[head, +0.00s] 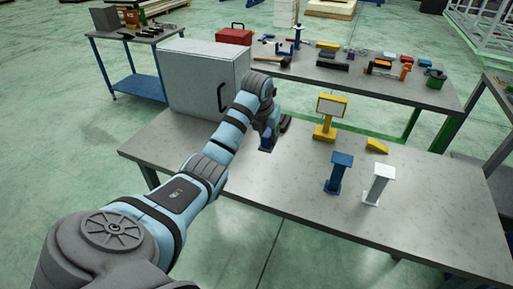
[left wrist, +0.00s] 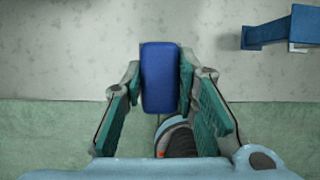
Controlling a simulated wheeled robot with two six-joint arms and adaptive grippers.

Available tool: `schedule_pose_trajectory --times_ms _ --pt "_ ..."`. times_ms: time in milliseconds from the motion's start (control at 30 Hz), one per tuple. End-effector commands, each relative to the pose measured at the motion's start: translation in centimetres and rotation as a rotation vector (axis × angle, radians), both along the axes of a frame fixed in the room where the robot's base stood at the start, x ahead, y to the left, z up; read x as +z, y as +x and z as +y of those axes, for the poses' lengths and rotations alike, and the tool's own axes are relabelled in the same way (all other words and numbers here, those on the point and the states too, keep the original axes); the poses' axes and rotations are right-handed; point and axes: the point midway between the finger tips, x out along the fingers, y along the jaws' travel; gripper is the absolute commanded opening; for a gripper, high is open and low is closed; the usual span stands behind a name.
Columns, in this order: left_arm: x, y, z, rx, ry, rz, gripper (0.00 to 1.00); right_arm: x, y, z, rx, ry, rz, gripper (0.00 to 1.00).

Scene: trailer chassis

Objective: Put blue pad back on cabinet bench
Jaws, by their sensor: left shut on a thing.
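The blue pad (left wrist: 160,78) is a blue rounded block between the two fingers of my left gripper (left wrist: 159,72) in the left wrist view. The gripper is shut on it, with a finger along each side. In the head view my left gripper (head: 267,138) is over the grey cabinet bench (head: 240,185), just right of the light grey cabinet (head: 200,82). The pad is mostly hidden there by the gripper. I cannot tell whether the pad touches the bench top. My right gripper is not in view.
A blue stand (head: 339,172) and a white stand (head: 378,185) stand upright to the right on the bench. A yellow stand with a white panel (head: 328,117) and a yellow wedge (head: 376,146) are behind them. The bench's front left is clear. A tool-covered table (head: 400,92) stands behind.

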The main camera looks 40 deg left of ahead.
Motion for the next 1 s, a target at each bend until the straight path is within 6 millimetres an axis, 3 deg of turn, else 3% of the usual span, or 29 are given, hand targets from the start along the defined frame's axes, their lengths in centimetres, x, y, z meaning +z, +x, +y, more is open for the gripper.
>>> schedule_pose_trajectory --times_ms 33,133,500,600,900,1000 --pt "1.2 0.9 -0.2 -0.008 0.001 0.004 0.01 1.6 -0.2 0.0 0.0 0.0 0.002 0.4" --pt "-0.6 1.5 -0.2 -0.014 0.01 0.008 0.01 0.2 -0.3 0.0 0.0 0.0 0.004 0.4" --pt "-13.2 1.3 0.0 -0.01 0.011 0.008 0.01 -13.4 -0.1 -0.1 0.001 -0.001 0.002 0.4" --pt "-15.4 1.3 -0.1 -0.01 0.011 0.008 0.01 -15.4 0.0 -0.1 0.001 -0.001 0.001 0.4" --pt "-19.4 1.3 -0.1 -0.01 0.01 0.009 0.01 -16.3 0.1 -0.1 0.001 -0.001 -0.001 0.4" --pt "-19.6 1.3 0.0 -0.01 0.011 0.008 0.01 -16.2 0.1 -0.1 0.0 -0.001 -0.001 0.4"
